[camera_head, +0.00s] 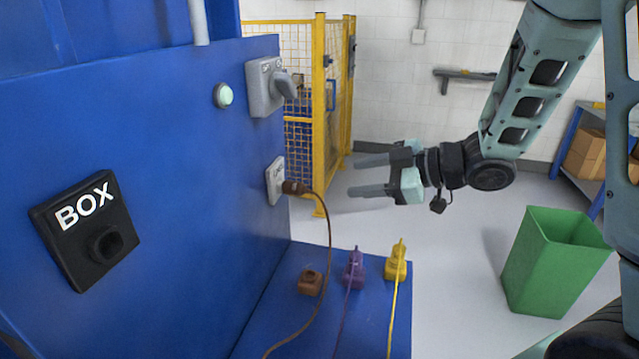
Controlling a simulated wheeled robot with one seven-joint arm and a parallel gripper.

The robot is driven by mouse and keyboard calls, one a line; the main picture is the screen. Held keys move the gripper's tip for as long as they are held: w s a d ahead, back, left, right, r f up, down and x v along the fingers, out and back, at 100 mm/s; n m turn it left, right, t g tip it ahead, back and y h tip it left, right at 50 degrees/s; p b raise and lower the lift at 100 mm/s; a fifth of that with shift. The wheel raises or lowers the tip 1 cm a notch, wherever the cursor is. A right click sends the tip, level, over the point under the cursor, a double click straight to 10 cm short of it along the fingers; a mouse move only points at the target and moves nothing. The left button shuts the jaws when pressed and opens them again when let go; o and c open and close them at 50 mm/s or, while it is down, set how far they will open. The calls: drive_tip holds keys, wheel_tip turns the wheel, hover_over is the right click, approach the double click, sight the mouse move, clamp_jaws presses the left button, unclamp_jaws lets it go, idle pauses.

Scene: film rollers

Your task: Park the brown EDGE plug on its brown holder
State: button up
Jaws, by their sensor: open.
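The brown plug (293,187) sits in the light grey socket (275,181) on the blue cabinet wall. Its brown cord (329,250) hangs down in a curve across the blue ledge. The brown holder (310,283) stands on the ledge near the wall, with no plug on it. My gripper (368,176) is open and empty, its fingers pointing left towards the plug. It is to the right of the plug, apart from it, and above the ledge.
A purple plug (353,267) and a yellow plug (397,260) stand on the blue ledge (285,270), their cords running forward. A grey switch (268,86) and black BOX socket (86,230) project from the wall. A green bin (548,265) and yellow fence (319,110) stand beyond.

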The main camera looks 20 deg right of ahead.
sight(305, 188)
drive_tip(key=p+x, duration=0.1)
drive_tip(key=x, duration=1.4)
drive_tip(key=shift+p, duration=0.3)
drive_tip(key=c, duration=1.1)
drive_tip(key=shift+o, duration=0.2)
drive_tip(key=shift+s+d, duration=0.6)
drive_tip(key=shift+d, duration=0.25)
drive_tip(key=shift+s+d, duration=0.2)
drive_tip(key=shift+d, duration=0.1)
drive_tip(key=shift+s+d, duration=0.6)
drive_tip(key=shift+d, duration=0.2)
